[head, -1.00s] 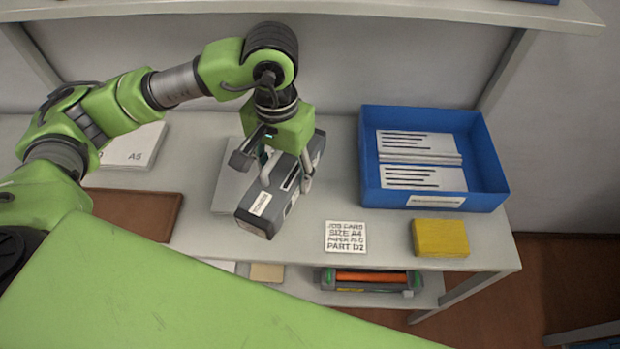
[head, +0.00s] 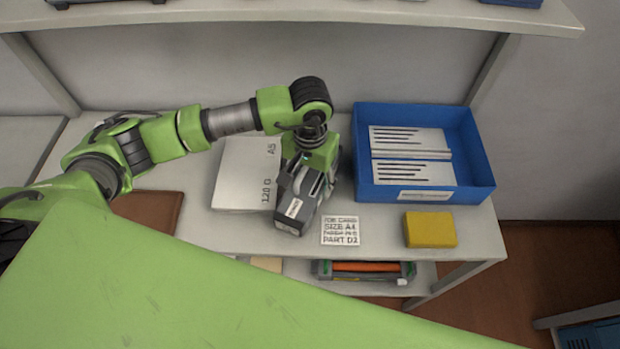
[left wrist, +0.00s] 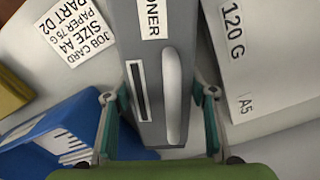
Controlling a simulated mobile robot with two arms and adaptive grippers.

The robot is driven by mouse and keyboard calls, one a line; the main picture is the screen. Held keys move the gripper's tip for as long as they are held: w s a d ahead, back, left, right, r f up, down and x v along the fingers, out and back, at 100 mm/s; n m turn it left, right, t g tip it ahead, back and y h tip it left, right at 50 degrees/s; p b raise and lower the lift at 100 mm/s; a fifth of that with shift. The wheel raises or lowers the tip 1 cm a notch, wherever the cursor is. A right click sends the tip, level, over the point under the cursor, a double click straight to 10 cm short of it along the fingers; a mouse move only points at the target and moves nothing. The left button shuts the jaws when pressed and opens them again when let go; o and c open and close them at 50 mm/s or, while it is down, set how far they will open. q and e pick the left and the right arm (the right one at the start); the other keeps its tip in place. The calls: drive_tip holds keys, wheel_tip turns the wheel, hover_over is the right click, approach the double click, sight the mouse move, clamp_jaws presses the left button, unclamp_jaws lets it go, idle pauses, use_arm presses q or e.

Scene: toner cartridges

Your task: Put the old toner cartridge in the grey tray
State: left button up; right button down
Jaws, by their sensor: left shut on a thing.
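A dark grey toner cartridge (head: 289,216) with a white label hangs over the table in the head view. In the left wrist view the cartridge (left wrist: 152,115) lies between my fingers, and its label partly reads "ONER". My left gripper (head: 312,187) is shut on it from above; its two fingers (left wrist: 158,96) also show in the left wrist view. Whether the cartridge touches the table I cannot tell. I cannot make out a grey tray for certain; a grey edge (head: 105,3) shows on the upper shelf, cut off by the frame. My right gripper is out of view.
A white paper stack (head: 240,180) lies left of the cartridge, a blue bin (head: 478,180) with papers right of it. A job card (head: 340,231) and yellow block (head: 430,230) lie near the front edge. An orange-and-grey unit (head: 365,268) sits on the lower shelf.

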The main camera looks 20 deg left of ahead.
use_arm(q)
drive_tip(key=shift+f, duration=0.15)
drive_tip(key=o, duration=1.7)
